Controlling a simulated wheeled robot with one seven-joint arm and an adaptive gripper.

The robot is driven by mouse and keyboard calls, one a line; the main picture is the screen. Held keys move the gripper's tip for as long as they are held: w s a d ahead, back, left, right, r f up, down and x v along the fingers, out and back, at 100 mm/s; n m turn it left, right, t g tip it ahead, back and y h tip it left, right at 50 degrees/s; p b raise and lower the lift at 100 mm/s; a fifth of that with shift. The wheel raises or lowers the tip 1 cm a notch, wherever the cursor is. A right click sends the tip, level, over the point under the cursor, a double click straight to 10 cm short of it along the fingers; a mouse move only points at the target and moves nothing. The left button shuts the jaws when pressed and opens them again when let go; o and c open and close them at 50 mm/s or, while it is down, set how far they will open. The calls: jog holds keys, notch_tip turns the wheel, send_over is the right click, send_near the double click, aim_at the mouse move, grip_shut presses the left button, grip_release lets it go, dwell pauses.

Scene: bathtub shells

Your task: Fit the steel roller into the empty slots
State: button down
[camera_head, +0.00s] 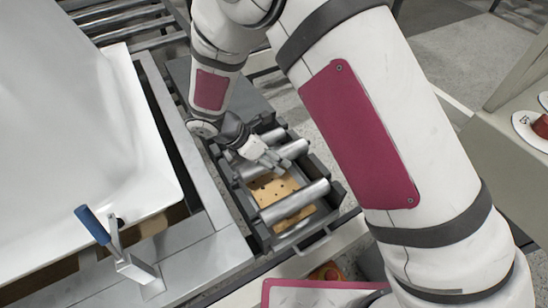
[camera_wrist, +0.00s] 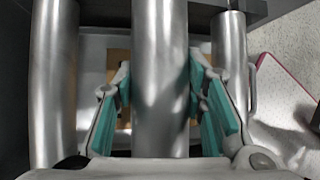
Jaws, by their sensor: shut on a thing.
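My gripper (camera_head: 268,158) is shut on the steel roller (camera_wrist: 160,60), a plain grey cylinder. In the wrist view the teal finger pads of my gripper (camera_wrist: 160,110) flank this roller. In the head view the held roller (camera_head: 296,149) is over the dark frame (camera_head: 252,228), between two other rollers. The near roller (camera_head: 295,201) and the far roller (camera_head: 270,137) lie across the frame. They also show as the left roller (camera_wrist: 54,80) and right roller (camera_wrist: 230,60) in the wrist view. The slots under the held roller's ends are hidden, so I cannot tell whether it is seated.
A tan board with holes (camera_head: 272,189) lies below the rollers. A white tub shell (camera_head: 80,140) and a clamp with a blue handle (camera_head: 93,225) are at left. A roller conveyor (camera_head: 130,22) is at the back. A pink-edged panel (camera_head: 320,292) is in front.

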aim_at(247, 172)
jog(key=shift+f+b, duration=1.75)
jog(key=shift+f, duration=0.95)
jog(key=c, duration=0.9)
grip_release()
jog(key=shift+c, duration=0.2)
jog(key=shift+a, duration=0.1)
jog(key=v, duration=1.2)
